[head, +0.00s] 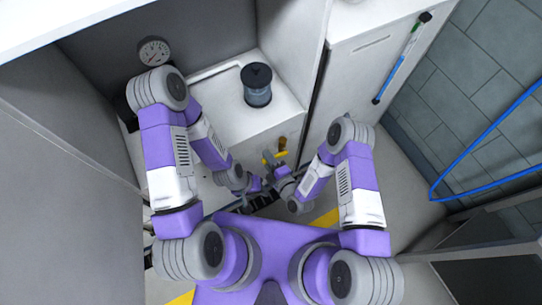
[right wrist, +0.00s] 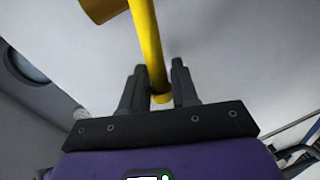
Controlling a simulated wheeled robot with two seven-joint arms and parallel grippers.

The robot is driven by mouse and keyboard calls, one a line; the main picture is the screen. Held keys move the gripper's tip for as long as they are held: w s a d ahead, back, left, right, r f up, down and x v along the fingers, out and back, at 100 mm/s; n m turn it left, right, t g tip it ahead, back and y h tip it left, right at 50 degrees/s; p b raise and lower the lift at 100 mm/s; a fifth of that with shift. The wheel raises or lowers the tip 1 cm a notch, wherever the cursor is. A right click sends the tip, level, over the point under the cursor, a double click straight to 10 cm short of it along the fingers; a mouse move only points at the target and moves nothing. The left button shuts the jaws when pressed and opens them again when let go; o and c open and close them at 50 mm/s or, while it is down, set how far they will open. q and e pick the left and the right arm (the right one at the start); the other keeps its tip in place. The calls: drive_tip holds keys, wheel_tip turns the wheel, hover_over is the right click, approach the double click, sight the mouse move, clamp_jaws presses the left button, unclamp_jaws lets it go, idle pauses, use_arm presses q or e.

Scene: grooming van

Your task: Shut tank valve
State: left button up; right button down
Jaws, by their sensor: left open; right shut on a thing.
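The tank valve has a yellow lever (head: 268,157) on the front of the white cabinet below the counter. In the right wrist view the yellow lever (right wrist: 147,40) runs down between my fingers, with an orange-yellow round part (right wrist: 103,8) beside its upper end. My right gripper (head: 276,168) is shut on the lever near its free end; its fingers (right wrist: 155,80) stand either side of it. My left gripper (head: 258,186) is open, low and just left of the right one, apart from the lever. Its fingertips are small and partly hard to make out.
A clear container with a black lid (head: 257,86) stands on the white counter (head: 215,88). A round gauge (head: 153,51) is on the back wall, near my left elbow. A blue and green tool (head: 402,58) is on the white cabinet at right. A blue hose (head: 487,135) hangs by the tiled wall.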

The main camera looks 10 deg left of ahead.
drive_tip(key=shift+s+f+n, duration=0.1)
drive_tip(key=shift+f+n, duration=0.75)
drive_tip(key=shift+n, duration=0.05)
drive_tip(key=shift+h, duration=0.3)
drive_tip(key=c, duration=1.2)
unclamp_jaws()
drive_tip(key=shift+o, duration=0.2)
drive_tip(key=p+v, duration=0.2)
drive_tip(key=v, duration=0.5)
drive_tip(key=shift+s, duration=0.2)
